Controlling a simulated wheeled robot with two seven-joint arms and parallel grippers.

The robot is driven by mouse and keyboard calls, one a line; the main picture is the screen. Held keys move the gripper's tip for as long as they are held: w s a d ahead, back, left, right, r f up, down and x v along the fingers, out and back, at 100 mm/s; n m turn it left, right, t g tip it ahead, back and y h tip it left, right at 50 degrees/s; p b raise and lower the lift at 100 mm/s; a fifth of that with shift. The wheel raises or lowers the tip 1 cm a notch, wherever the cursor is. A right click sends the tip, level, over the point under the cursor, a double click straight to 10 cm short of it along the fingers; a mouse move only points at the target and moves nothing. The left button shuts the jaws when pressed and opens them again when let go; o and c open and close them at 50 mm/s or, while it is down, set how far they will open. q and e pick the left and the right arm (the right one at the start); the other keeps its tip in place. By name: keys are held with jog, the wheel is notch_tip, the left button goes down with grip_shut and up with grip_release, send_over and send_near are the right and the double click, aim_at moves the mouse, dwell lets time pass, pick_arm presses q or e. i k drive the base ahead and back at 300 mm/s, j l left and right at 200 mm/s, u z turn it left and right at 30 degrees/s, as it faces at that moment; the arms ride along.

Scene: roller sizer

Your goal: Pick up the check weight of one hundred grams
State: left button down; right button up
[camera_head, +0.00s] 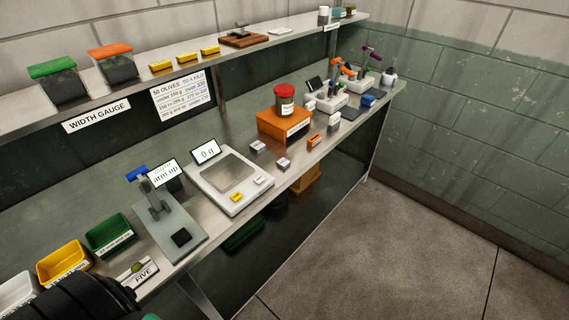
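A scale (236,203) with a square steel plate stands on the bench, and its display (206,151) reads 0 g. To its right on the bench are two small grey-white blocks, one nearer the back (257,146) and one nearer the front edge (283,163). Their markings are too small to read, so I cannot tell which thing, if any, is the hundred gram check weight. A black ribbed part of my arm shows at the lower left. Neither gripper shows in the head view.
A grey gauge stand (172,226) stands left of the scale, beside green (109,238) and yellow (62,262) bins. An orange box (284,124) bears a red-lidded jar (285,101). Small devices crowd the right end. A shelf (215,58) runs above the bench; the floor (400,240) is clear.

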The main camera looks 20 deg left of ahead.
aim_at(283, 162)
jog(key=i+l+u, duration=0.2)
jog(key=u, duration=0.15)
jog(key=i+l+u, duration=0.15)
jog(key=l+u, duration=0.2)
jog(key=i+l+u, duration=0.1)
jog(key=l+u, duration=0.3)
jog(key=i+l, duration=0.1)
jog(key=l, duration=0.5)
jog(key=i+l, duration=0.1)
jog(key=l, duration=0.5)
jog(key=i+l+u, duration=0.1)
jog(key=l, duration=0.45)
